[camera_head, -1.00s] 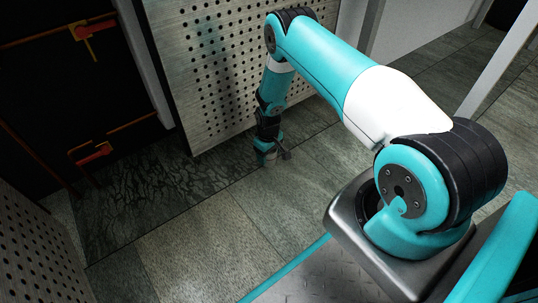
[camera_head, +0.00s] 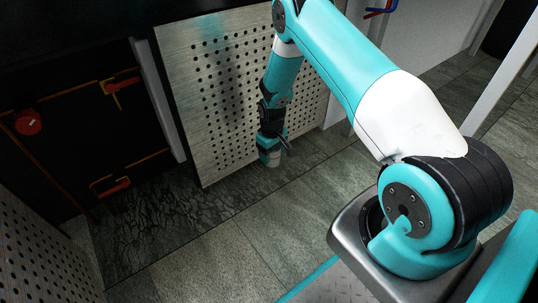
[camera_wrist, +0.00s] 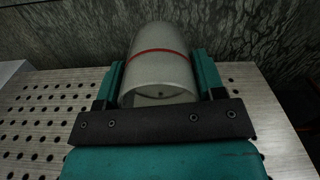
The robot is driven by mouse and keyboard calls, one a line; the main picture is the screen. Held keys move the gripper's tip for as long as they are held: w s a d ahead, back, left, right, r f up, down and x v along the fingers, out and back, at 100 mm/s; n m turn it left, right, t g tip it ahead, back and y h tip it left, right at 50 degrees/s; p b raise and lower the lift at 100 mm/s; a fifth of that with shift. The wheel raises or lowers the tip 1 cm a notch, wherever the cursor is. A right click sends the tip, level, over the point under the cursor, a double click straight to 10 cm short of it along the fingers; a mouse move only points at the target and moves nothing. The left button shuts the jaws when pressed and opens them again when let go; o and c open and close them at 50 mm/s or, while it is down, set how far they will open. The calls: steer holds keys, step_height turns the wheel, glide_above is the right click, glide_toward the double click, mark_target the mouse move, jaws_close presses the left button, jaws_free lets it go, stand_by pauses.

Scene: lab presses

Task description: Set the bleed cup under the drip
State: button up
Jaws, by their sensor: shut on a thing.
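My gripper (camera_wrist: 157,88) is shut on a pale grey cup with a red band, the bleed cup (camera_wrist: 160,70). The cup sits between the two teal fingers in the wrist view, its open rim toward the camera. In the head view my gripper (camera_head: 269,152) points down in front of the perforated panel, and the cup's pale end (camera_head: 272,160) shows just below it, above the floor. The drip itself cannot be made out. A dark, crackle-patterned floor patch (camera_head: 150,232) lies below the black press (camera_head: 62,150) at left.
A perforated panel (camera_head: 205,75) stands close behind my gripper. The press carries orange pipes, a red round knob (camera_head: 28,122) and red handles (camera_head: 115,187). Another perforated panel (camera_head: 35,240) is at lower left. Tiled floor (camera_head: 220,260) in front is clear.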

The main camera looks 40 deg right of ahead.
steer(key=shift+r, duration=0.75)
steer(key=s+a+r+m+p, duration=0.1)
steer(key=s+a+r+p, duration=0.2)
steer(key=r, duration=0.6)
steer(key=s+a+r+p, duration=0.2)
steer(key=a+r+p, duration=0.15)
steer(key=r, duration=0.55)
steer(key=s+a+r+m+p, duration=0.1)
steer(key=s+a+r+p, duration=0.2)
steer(key=r, duration=0.7)
step_height(320, 180, up, 27)
steer(key=s+p, duration=0.2)
steer(key=p, duration=3.5)
steer(key=shift+s+r+p, duration=0.15)
steer(key=shift+r+p, duration=0.05)
steer(key=shift+p, duration=0.15)
